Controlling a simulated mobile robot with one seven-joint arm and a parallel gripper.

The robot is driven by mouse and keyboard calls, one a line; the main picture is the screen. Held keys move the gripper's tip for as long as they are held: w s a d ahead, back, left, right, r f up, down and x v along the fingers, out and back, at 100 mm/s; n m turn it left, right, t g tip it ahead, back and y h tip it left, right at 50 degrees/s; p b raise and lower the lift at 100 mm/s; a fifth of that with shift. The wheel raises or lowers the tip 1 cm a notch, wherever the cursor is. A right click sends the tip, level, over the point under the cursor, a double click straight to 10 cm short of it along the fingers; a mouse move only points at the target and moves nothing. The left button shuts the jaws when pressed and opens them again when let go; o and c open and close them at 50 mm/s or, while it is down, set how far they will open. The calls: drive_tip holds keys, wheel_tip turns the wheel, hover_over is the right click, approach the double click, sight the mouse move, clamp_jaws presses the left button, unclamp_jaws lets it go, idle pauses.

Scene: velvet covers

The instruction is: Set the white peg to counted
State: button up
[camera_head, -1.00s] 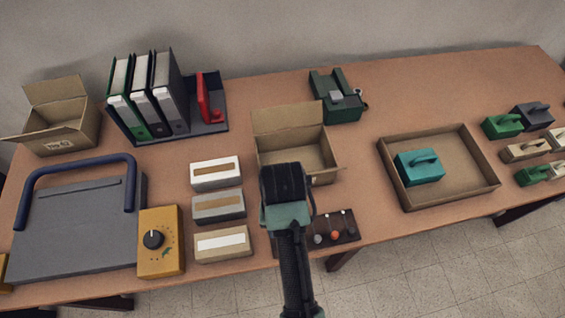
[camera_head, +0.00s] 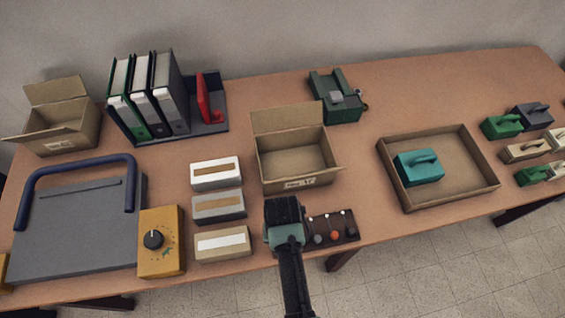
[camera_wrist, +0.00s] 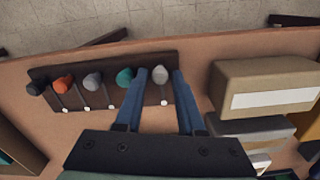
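The white peg (camera_wrist: 160,75) stands on the dark peg board (camera_wrist: 105,95) in the wrist view, at the right end of a row of pegs. My gripper (camera_wrist: 161,72) points down over it, with one blue finger on each side and the peg between the fingertips. The fingers are apart, and I cannot tell whether either touches the peg. A small white mark shows on the board just below the peg. In the head view my gripper covers the left part of the board, so the white peg is hidden there.
A green peg (camera_wrist: 125,77) stands close beside my left finger in the wrist view, with grey, orange (camera_wrist: 63,83) and black pegs beyond. Stacked-looking labelled boxes (camera_head: 222,244) lie left of the board. An open carton (camera_head: 294,165) stands behind it.

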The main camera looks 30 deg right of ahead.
clamp_jaws()
idle(1.3)
